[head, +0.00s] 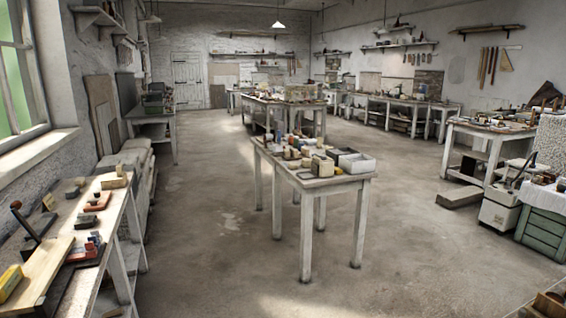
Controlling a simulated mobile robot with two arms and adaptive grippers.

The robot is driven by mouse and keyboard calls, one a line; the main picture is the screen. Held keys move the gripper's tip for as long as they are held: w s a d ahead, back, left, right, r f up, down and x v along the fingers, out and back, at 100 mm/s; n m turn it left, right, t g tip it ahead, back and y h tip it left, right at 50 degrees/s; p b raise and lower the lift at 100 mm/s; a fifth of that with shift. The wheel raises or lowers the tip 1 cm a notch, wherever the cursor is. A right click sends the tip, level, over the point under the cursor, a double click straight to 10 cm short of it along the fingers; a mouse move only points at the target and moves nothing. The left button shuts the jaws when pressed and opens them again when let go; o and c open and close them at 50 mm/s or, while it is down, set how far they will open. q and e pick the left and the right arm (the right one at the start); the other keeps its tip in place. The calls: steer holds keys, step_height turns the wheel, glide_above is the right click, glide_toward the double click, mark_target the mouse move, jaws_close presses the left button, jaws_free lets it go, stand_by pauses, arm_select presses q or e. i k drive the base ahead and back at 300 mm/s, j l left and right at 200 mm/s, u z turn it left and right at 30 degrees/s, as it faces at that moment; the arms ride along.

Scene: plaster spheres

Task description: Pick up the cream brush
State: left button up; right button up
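No brush can be made out for certain at this distance. A cream block-like thing (115,182) lies on the far end of the left workbench (118,205); I cannot tell whether it is a brush. The white-legged table (328,184) in the middle holds several small cream, red, green and dark things, too small to tell apart. A cream-coloured block (322,166) stands near that table's front edge. Neither of my grippers is in view.
The left workbench also carries a plank (35,268), a yellow block (9,283) and red-and-dark tools. Open boxes (357,163) sit on the middle table. Benches line the back and right. A grey case (500,213) stands right. The concrete floor (205,235) between is clear.

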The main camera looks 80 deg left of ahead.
mark_target(80, 182)
steer(key=u, duration=4.1)
steer(key=i+l+z, duration=0.35)
steer(key=i, duration=0.3)
steer(key=i+l+z, duration=0.3)
steer(key=i, duration=0.35)
steer(key=i+z, duration=0.35)
steer(key=i, duration=0.3)
steer(key=i+u, duration=0.1)
steer(key=i, duration=0.5)
steer(key=i+l, duration=0.1)
steer(key=i, duration=0.55)
steer(key=i+u, duration=0.15)
steer(key=i, duration=0.45)
steer(key=i+l+u, duration=0.15)
steer(key=i+u, duration=0.35)
steer(key=i+l+u, duration=0.25)
steer(key=u, duration=0.2)
steer(key=i+l+u, duration=0.3)
steer(key=l+u, duration=0.2)
steer(key=i+l+u, duration=0.25)
steer(key=l+u, duration=0.2)
